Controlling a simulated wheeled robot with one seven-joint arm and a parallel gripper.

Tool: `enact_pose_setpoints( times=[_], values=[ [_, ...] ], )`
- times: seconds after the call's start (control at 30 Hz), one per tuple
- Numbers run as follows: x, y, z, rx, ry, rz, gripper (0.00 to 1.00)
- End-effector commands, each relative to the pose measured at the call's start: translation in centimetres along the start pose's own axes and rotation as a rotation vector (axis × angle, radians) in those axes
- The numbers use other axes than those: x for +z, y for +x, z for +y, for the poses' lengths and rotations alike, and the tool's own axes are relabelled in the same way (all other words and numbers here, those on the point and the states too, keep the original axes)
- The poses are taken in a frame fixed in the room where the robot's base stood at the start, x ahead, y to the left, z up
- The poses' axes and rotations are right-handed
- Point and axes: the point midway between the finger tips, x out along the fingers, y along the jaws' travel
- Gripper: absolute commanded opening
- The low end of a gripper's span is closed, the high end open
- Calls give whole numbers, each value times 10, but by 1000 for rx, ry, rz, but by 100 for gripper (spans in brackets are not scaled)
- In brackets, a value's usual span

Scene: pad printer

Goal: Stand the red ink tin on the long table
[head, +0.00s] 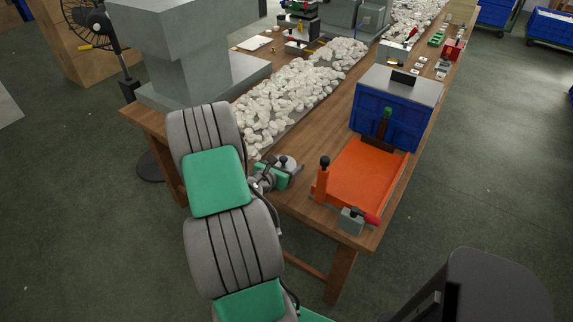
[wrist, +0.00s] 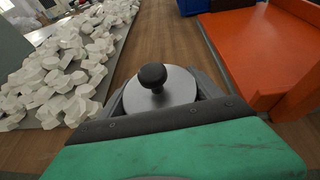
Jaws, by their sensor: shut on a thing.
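My gripper (head: 283,170) is at the near end of the long table (head: 290,196), left of the orange fixture. Its fingers are shut on a round grey-topped thing with a black knob (wrist: 175,92), which also shows in the head view (head: 285,162). Its top faces up and looks level. Its sides are hidden by the fingers, and no red shows on it, so I cannot tell whether it is the red ink tin. I cannot tell whether its base touches the table. A small red object (head: 452,49) stands far along the table, too small to identify.
The orange fixture (head: 367,178) with a red-handled clamp (head: 352,219) stands close on the right. A blue bin (head: 386,113) is behind it. White pieces (head: 281,95) fill a strip on the left. Bare wood (wrist: 150,35) lies between strip and fixture.

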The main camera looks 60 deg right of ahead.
Motion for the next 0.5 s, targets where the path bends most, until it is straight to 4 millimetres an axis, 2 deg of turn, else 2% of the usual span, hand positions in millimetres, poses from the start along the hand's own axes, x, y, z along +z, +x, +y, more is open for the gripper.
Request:
enact_pose_setpoints(
  times=[0.37,0.4,0.5],
  values=[
    [-4,2,0,0,0,-2,4],
    [-4,2,0,0,0,-2,75],
    [-4,2,0,0,0,-1,84]
  ],
)
